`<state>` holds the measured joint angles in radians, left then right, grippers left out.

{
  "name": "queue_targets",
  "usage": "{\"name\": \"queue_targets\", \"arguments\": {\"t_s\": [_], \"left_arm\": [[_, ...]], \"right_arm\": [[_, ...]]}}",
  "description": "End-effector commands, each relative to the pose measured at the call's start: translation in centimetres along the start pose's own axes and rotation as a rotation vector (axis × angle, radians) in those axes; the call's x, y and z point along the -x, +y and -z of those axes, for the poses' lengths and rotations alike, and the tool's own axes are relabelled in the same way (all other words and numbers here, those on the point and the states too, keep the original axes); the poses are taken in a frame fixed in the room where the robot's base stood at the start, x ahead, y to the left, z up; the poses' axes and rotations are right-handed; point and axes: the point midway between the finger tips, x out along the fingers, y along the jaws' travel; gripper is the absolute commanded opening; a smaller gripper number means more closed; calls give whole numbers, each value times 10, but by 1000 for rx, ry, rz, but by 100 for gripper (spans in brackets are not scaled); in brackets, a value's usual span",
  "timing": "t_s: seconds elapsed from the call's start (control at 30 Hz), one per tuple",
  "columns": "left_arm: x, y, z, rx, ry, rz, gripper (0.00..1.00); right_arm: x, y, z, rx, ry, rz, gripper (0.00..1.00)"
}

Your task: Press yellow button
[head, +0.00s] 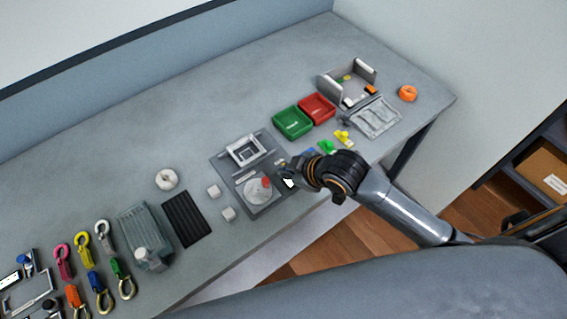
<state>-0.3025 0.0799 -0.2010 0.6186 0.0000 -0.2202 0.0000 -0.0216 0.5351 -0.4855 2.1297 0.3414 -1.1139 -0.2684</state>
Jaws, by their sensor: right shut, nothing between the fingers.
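My right gripper (287,177) is shut and empty, over the right edge of a grey plate (225,163). It is apart from the yellow piece and to its left. My wrist hides part of the table there. My left gripper is not in view.
A green tray (292,122) and a red tray (317,107) stand behind the row. An open grey box (361,69), a grey tray (376,118) and an orange roll (408,93) are farther right. Several coloured straps with hooks lie at left. The back of the table is clear.

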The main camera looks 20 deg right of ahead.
Motion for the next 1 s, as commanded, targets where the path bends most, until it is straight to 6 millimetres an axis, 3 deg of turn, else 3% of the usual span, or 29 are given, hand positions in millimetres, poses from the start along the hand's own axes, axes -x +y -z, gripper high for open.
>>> {"name": "queue_targets", "arguments": {"t_s": [0.03, 0.1, 0.37, 1.0], "left_arm": [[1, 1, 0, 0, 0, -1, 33], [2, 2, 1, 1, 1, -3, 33], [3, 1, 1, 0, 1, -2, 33], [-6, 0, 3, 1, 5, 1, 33]], "right_arm": [[0, 17, 11, 82, 24, -10, 0], [1, 32, 21, 172, 51, -12, 0], [5, 68, 34, 343, 90, -25, 0], [0, 70, 31, 359, 95, -26, 0]]}}
